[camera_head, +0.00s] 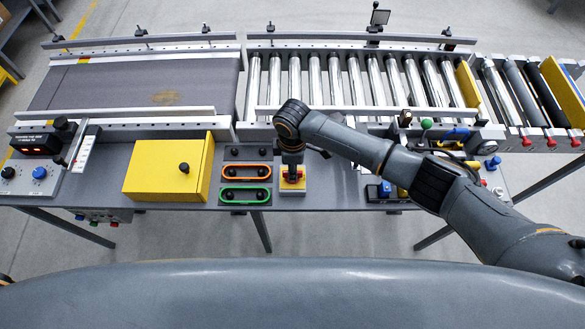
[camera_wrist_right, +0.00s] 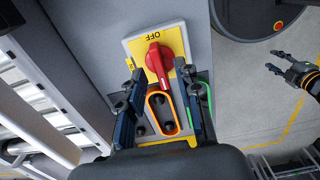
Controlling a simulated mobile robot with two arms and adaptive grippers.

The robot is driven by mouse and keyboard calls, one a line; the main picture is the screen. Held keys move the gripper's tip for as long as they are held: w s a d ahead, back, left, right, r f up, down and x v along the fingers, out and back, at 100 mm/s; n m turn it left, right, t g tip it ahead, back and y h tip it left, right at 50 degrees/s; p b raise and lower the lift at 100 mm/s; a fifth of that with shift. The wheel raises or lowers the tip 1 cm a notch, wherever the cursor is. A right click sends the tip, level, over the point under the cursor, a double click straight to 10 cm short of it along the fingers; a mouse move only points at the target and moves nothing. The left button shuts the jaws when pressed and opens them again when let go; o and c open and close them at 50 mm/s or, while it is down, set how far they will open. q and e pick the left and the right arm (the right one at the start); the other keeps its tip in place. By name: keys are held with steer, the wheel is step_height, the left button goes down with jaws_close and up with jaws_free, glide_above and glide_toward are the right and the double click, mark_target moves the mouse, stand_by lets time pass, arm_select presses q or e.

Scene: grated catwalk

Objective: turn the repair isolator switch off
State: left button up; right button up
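The isolator switch has a red rotary handle (camera_wrist_right: 157,62) on a yellow plate (camera_wrist_right: 178,40) marked OFF, seen in the right wrist view. The handle lies lengthwise between the fingers, its upper end near the OFF lettering. My right gripper (camera_wrist_right: 160,78) is open, with one dark finger on each side of the handle and visible gaps between. In the head view my right gripper (camera_head: 291,160) points down over the switch's yellow plate (camera_head: 292,187) and hides most of it. My left gripper (camera_wrist_right: 278,62) shows at the right of the wrist view, open and empty, away from the panel.
An orange-framed button pair (camera_head: 246,171) and a green-framed one (camera_head: 245,194) sit just left of the switch. A yellow box (camera_head: 150,170) stands further left. Rollers (camera_head: 335,80) lie behind. A blue knob (camera_head: 385,188) and several levers are to the right.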

step_height(320, 180, up, 10)
steer(key=shift+r, duration=0.2)
stand_by(0.5)
